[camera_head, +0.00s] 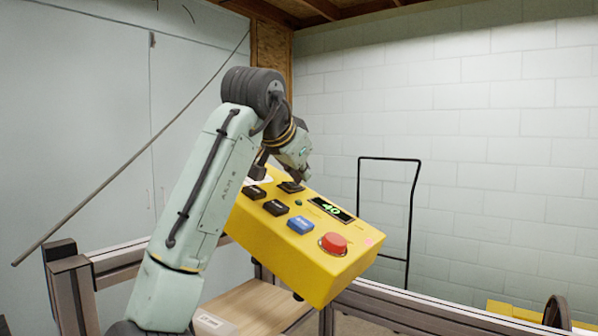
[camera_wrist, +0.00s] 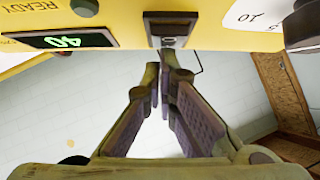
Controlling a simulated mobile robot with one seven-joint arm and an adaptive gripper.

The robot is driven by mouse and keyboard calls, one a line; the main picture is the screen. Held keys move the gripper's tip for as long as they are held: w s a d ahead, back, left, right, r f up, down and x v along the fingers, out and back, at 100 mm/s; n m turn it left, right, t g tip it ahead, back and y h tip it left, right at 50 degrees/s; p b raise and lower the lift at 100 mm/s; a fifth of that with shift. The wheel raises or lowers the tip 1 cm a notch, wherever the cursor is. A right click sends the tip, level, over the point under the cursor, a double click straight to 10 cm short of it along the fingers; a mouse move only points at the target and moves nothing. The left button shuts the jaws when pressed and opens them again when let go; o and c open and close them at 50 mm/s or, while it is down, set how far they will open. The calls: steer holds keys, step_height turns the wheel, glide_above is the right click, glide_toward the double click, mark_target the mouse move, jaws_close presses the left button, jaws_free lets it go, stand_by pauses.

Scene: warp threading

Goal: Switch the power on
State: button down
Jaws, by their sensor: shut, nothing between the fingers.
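A yellow control box (camera_head: 285,252) stands tilted in the head view, and its edge fills the top of the wrist view (camera_wrist: 120,35). A black rocker switch (camera_head: 291,187) is set in its upper part; it also shows in the wrist view (camera_wrist: 170,28). I cannot read its marks well enough to tell its position. My gripper (camera_head: 302,181) is shut and empty. In the wrist view its fingertips (camera_wrist: 168,75) are close together, right by the switch. I cannot tell whether they touch it. A lit display (camera_head: 331,209) reads 40 in green.
The box also bears black buttons (camera_head: 275,207), a blue button (camera_head: 300,224), a red mushroom button (camera_head: 334,243) and a white dial face (camera_wrist: 258,16). A metal frame rail (camera_head: 400,305) runs below. A thin black frame (camera_head: 414,200) stands behind, before a white wall.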

steer(key=shift+s+a+f, duration=0.15)
steer(key=shift+a, duration=0.1)
steer(key=shift+s+a, duration=0.35)
steer(key=shift+s, duration=0.15)
steer(key=shift+d+r, duration=0.1)
steer(key=shift+r, duration=0.45)
steer(key=r, duration=0.1)
steer(key=s+r, duration=0.1)
steer(key=p, duration=0.1)
steer(key=shift+s+d+r, duration=0.25)
steer(key=shift+d+r, duration=0.15)
steer(key=b+v, duration=0.2)
steer(key=v, duration=0.8)
steer(key=shift+r, duration=0.1)
